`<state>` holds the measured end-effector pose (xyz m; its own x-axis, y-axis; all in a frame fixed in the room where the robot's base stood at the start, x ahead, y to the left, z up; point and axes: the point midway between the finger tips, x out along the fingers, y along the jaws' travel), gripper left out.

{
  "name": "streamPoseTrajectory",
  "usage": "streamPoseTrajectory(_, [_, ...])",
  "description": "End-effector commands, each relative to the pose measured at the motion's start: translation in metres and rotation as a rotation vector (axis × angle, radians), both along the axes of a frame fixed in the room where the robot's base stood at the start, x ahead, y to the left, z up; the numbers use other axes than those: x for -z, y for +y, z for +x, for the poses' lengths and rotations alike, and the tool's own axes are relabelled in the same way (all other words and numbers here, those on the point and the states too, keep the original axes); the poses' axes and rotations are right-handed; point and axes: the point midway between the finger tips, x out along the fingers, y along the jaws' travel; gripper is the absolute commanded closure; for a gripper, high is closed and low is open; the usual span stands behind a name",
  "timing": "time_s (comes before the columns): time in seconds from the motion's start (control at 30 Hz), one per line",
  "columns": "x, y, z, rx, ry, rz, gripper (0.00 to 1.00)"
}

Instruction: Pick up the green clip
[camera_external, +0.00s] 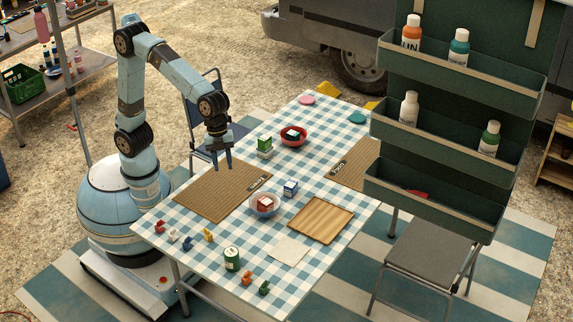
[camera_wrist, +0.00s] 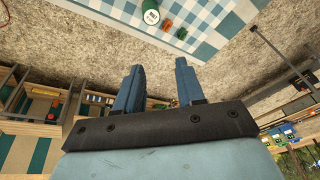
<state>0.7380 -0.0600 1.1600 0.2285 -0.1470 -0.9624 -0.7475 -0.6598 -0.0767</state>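The green clip (camera_external: 264,288) lies on the checked tablecloth near the table's front corner, right of an orange clip (camera_external: 247,278). It also shows small near the top of the wrist view (camera_wrist: 181,33). My gripper (camera_external: 221,163) hangs above the back left part of the table, over the far end of a brown board (camera_external: 222,190), well away from the green clip. Its two fingers are apart with nothing between them, as the wrist view also shows (camera_wrist: 160,80).
A green can (camera_external: 232,259) stands close behind the orange clip. Red, white, blue and yellow clips (camera_external: 208,236) lie to the left. A pale napkin (camera_external: 289,251), a wooden tray (camera_external: 321,220) and a bowl (camera_external: 265,205) are nearby. A hanging shelf rack (camera_external: 440,130) stands right of the table.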

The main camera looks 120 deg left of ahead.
Motion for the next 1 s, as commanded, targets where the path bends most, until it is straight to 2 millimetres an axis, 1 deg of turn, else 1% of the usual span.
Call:
streamPoseTrajectory(0.03, [0.011, -0.002, 0.016, 0.031, 0.011, -0.004, 0.62])
streamPoseTrajectory(0.1, [0.022, -0.006, 0.035, 0.076, 0.017, -0.007, 0.62])
streamPoseTrajectory(0.37, [0.075, -0.018, 0.101, 0.246, 0.036, -0.031, 0.62])
streamPoseTrajectory(0.5, [0.108, -0.023, 0.134, 0.333, 0.042, -0.048, 0.62])
streamPoseTrajectory(0.67, [0.151, -0.030, 0.168, 0.431, 0.043, -0.075, 0.62])
streamPoseTrajectory(0.8, [0.192, -0.034, 0.194, 0.513, 0.042, -0.100, 0.62])
streamPoseTrajectory(0.9, [0.219, -0.037, 0.210, 0.566, 0.036, -0.118, 0.62])
streamPoseTrajectory(1.0, [0.242, -0.040, 0.221, 0.608, 0.031, -0.134, 0.62])
